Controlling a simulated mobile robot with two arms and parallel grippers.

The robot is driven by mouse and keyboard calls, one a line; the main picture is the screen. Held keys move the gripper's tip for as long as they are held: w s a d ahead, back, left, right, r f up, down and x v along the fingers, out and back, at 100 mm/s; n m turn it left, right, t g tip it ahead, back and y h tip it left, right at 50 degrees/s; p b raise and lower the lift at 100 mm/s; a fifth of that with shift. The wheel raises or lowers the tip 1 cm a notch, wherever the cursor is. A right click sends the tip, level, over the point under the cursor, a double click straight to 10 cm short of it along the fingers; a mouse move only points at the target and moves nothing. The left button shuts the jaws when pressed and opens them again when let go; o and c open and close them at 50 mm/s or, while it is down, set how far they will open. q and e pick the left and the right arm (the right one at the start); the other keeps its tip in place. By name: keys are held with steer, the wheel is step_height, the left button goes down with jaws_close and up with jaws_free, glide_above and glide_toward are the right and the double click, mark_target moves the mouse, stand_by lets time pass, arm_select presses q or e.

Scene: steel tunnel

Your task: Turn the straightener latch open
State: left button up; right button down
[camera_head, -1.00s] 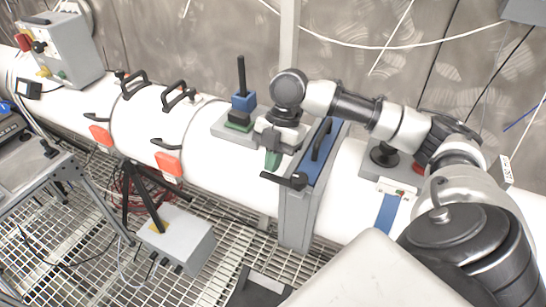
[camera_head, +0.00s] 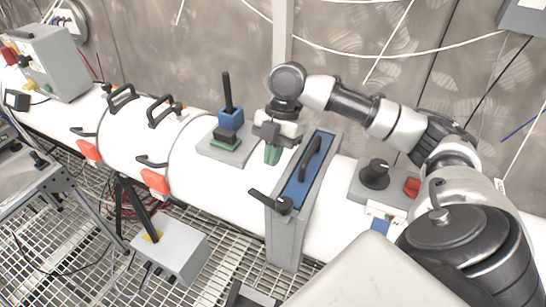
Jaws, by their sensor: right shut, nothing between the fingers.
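The straightener is a tall grey box (camera_head: 282,238) with a blue top panel (camera_head: 307,181) and a black handle, set across the white tube. Its latch (camera_head: 270,200) is a black lever at the near upper end of the box, with its free end pointing left. My right gripper (camera_head: 272,154) points down with green fingertips, shut and empty. In the picture it is above the latch and left of the blue panel, apart from the lever. My left gripper is not in view.
A grey plate with a blue and a green block and a black upright lever (camera_head: 228,92) is left of my gripper. A grey box with a black knob (camera_head: 375,172) and red button is right. Orange-tabbed clamps (camera_head: 155,181) line the tube's left part.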

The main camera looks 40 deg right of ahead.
mark_target(270, 199)
steer(key=d+r+m+b, duration=0.1)
steer(key=d+r+b, duration=0.2)
steer(key=r+b, duration=0.2)
steer(key=x, duration=0.3)
steer(key=p+x, duration=0.1)
steer(key=x, duration=0.2)
steer(key=w+p+x, duration=0.1)
steer(key=x, duration=0.1)
steer(key=shift+a+f, duration=0.35)
steer(key=shift+s+a+r+p, duration=0.15)
steer(key=shift+a+p, duration=0.1)
steer(key=shift+a, duration=0.35)
steer(key=shift+s+a+f+p, duration=0.1)
steer(key=shift+a+p, duration=0.15)
steer(key=shift+a, duration=0.35)
steer(key=shift+s+a, duration=0.2)
steer(key=shift+a, duration=0.4)
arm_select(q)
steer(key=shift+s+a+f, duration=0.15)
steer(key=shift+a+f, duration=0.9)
